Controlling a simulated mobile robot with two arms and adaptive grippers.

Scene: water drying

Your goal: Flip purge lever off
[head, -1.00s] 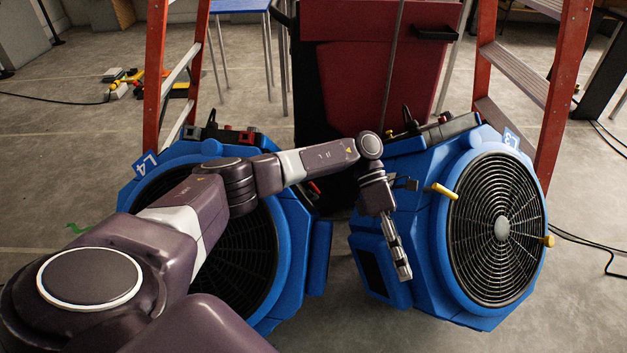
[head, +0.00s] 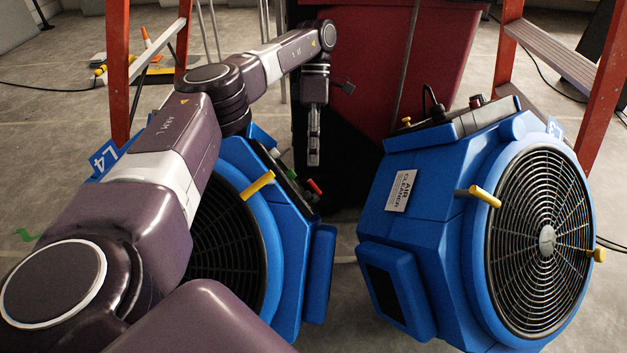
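Two blue air machines with round black grilles stand on the floor, the left machine (head: 291,250) marked L4 and the right machine (head: 440,215) labelled as an air cleaner. A small red lever (head: 314,187) sticks up at the right end of the left machine's top panel. Yellow handles show on both machines, one on the left (head: 257,186) and one on the right (head: 485,197). I cannot tell which part is the purge lever. My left gripper (head: 314,150) points down just above and behind the red lever, apparently touching nothing. Its fingers look narrow from this side. My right gripper is out of view.
A dark red bin (head: 440,60) stands behind the machines. Orange ladder legs rise at the left (head: 117,70) and right (head: 600,95). A gap of floor lies between the machines. Cables lie on the floor at both sides.

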